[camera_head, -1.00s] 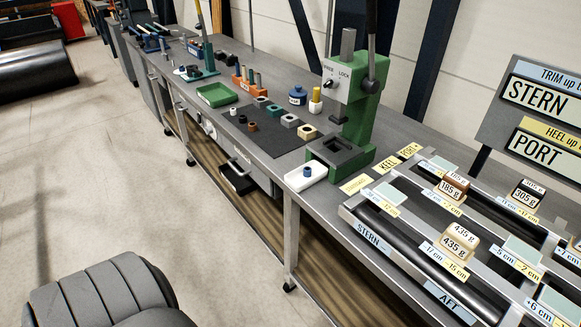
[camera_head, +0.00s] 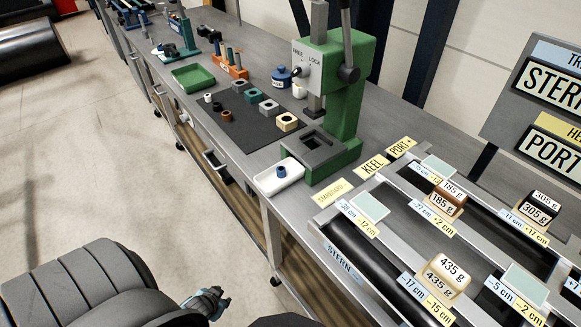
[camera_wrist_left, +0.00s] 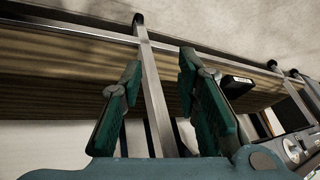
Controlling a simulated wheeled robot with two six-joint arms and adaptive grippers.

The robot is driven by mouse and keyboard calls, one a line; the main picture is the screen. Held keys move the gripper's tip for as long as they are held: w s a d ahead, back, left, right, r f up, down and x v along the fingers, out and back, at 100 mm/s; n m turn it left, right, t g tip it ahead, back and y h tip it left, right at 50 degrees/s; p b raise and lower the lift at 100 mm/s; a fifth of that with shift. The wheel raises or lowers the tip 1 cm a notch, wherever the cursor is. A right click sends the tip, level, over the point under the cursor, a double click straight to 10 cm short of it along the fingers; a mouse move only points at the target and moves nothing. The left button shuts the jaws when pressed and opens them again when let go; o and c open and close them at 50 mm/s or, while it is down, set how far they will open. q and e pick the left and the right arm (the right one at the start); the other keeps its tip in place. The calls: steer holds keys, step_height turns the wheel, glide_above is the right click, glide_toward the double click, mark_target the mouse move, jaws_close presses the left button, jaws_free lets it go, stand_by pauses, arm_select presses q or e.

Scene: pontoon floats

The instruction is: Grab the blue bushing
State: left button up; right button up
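The blue bushing (camera_head: 281,172) stands in a white tray (camera_head: 267,184) on the workbench, in front of the green press. My left gripper (camera_head: 216,299) is low at the bottom of the head view, in front of the bench and well apart from the bushing. In the left wrist view its two teal fingers (camera_wrist_left: 160,66) are spread, with nothing between them but the bench frame behind. The bushing does not show in the left wrist view. My right gripper is not in view.
A green arbor press (camera_head: 345,110) stands behind the tray. A dark mat (camera_head: 247,128) with several small blocks and bushings lies to the left, beyond it a green bin (camera_head: 193,78). A rack with weights (camera_head: 449,276) fills the right. The floor before the bench is clear.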

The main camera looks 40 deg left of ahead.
arm_select(q)
steer(key=w+a+r+t, duration=0.3)
steer(key=w+a+r, duration=0.2)
steer(key=w+r, duration=0.45)
steer(key=t+h+b, duration=0.1)
steer(key=t+b, duration=0.2)
steer(key=t, duration=0.3)
glide_toward(279, 171)
steer(key=b+x, duration=0.2)
steer(key=x, duration=0.1)
steer(key=shift+w+f+b, duration=0.25)
steer(key=shift+f+b, duration=0.1)
steer(key=shift+w+a+f, duration=0.1)
steer(key=shift+w+f, duration=0.05)
steer(key=shift+w, duration=0.4)
steer(key=b+x, duration=0.2)
steer(key=x, duration=0.3)
steer(key=shift+w, duration=0.1)
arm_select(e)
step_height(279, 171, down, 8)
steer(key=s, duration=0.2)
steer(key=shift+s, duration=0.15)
arm_select(q)
steer(key=c, duration=0.6)
